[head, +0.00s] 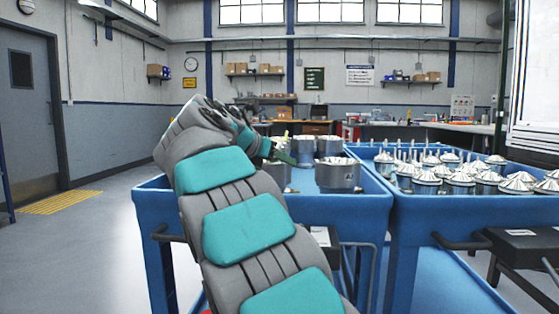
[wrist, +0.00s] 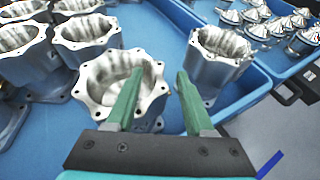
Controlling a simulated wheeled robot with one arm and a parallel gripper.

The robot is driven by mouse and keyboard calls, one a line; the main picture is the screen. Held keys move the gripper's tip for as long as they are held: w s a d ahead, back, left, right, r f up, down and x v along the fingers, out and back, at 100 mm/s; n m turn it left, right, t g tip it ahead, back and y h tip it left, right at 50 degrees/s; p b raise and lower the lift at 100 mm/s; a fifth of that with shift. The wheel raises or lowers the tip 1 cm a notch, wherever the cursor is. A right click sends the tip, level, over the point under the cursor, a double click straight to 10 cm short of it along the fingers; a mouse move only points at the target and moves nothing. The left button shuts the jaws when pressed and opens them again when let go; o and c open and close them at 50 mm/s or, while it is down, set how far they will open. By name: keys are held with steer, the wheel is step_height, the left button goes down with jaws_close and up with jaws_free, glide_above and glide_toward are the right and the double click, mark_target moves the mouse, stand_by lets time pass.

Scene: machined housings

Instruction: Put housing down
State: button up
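My gripper (wrist: 160,72) is open, with its two green fingers spread apart in the wrist view. The left finger overlaps the opening of a silver flanged housing (wrist: 92,77), and the right finger shows just outside its right rim. The housing stands upright on the blue cart top (wrist: 232,92); I see no finger contact. Another housing (wrist: 216,62) stands to the right of the fingers. Several more housings (wrist: 86,32) stand at the left. In the head view my gripper (head: 284,152) is small and partly hidden by my arm, above the left blue cart (head: 365,205).
A second blue cart (head: 420,208) adjoins on the right, with several cone-topped metal parts (head: 458,182) on it. A larger housing (head: 338,173) stands near the left cart's front edge. A bare strip of cart top lies between housings. The floor at the left is clear.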

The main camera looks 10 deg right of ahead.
steer(key=p+v, duration=0.2)
steer(key=v, duration=1)
steer(key=shift+p, duration=0.3)
steer(key=shift+d, duration=0.1)
